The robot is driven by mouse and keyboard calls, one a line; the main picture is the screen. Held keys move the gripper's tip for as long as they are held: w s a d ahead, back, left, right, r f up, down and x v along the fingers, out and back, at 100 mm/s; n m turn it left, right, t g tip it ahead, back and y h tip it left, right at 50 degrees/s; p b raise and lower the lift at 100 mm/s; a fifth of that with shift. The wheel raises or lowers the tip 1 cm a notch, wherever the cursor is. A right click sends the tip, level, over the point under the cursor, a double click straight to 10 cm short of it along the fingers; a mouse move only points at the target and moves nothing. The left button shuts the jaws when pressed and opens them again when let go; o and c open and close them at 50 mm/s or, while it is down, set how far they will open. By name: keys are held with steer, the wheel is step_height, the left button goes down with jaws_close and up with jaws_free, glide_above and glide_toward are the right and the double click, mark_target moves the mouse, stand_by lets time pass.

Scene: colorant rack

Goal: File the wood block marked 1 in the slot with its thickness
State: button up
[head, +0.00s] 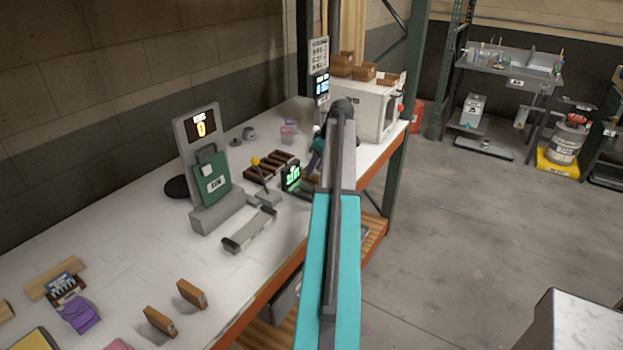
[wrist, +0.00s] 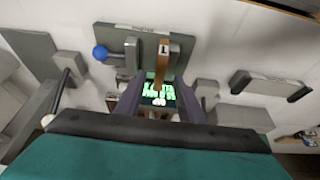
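The wood block marked 1 (wrist: 161,66) stands in a grey measuring device in the wrist view, its white label facing up. A grey jaw (wrist: 132,52) is close to its left side; I cannot tell if they touch. A lit green display (wrist: 158,93) shows just below the block, its text unreadable. My gripper (wrist: 161,80) has its two dark purple fingers apart, one on each side of the block's near end, with gaps visible. In the head view my arm hides most of the gripper and the block. A dark brown slotted rack (head: 272,166) lies behind the green display (head: 291,176).
A grey stand with a green panel (head: 212,172) is left of the display. Two wood blocks (head: 160,322) (head: 192,294) stand near the front edge. A blue-knobbed lever (wrist: 100,52) and a grey bracket (wrist: 275,87) flank the device. A white box (head: 360,105) stands farther back.

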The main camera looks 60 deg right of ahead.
mark_target(311, 181)
steer(key=shift+p+x, duration=0.35)
steer(key=shift+x, duration=1)
steer(key=shift+c, duration=0.3)
jaws_close()
